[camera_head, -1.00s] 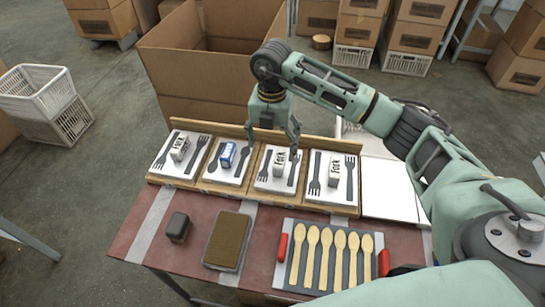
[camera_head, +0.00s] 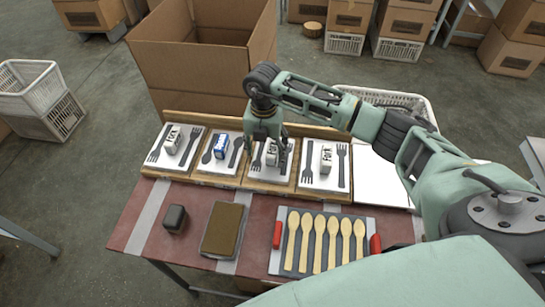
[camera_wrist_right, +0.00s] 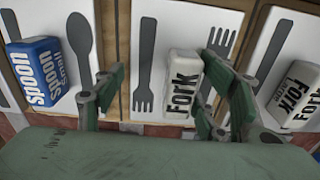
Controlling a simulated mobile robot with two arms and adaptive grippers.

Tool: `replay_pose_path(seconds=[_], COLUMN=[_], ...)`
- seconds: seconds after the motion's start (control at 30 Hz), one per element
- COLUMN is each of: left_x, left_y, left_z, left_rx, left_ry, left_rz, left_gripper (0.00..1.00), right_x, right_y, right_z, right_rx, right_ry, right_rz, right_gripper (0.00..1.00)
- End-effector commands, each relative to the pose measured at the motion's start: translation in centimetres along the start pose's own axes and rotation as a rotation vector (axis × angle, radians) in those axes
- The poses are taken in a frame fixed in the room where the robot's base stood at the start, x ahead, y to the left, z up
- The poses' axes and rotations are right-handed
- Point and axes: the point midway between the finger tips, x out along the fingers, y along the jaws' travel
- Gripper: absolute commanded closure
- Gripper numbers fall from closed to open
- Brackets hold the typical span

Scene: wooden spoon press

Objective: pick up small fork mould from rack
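The rack (camera_head: 200,180) holds several white cards with dark cutlery silhouettes, each with a small block standing on it. A white block lettered "Fork" (camera_head: 271,157) is on the third card from the left, partly covered by my right gripper (camera_head: 268,138). In the right wrist view that fork block (camera_wrist_right: 182,82) lies between the spread fingers of the open right gripper (camera_wrist_right: 158,100), nearer the right finger. I cannot tell whether they touch. Another fork block (camera_wrist_right: 297,95) is to the right, and a blue and white spoon block (camera_wrist_right: 38,72) to the left. My left gripper is not in view.
A board with wooden spoons (camera_head: 318,242) and red handles, a brown pad (camera_head: 223,229) and a dark block (camera_head: 175,218) lie on the red table in front. A large open carton (camera_head: 205,65) stands behind the rack. Blank white sheets (camera_head: 378,180) lie at the right.

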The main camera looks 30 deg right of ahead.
Motion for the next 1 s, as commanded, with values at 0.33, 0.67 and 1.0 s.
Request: replay_pose_path(seconds=[0.33, 0.67, 1.0], left_x=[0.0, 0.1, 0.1], left_y=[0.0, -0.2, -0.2], left_z=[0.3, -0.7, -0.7], left_rx=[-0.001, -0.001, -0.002], left_ry=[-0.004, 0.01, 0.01], left_rz=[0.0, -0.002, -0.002], left_gripper=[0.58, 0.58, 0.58], right_x=[0.1, 0.3, 0.5], right_y=[0.1, 0.1, 0.1], right_z=[-0.1, -0.2, -0.3], right_rx=[-0.001, -0.002, -0.003], right_ry=[0.001, 0.003, 0.006], right_rz=[0.004, 0.003, 0.001], right_gripper=[0.7, 0.98, 1.0])
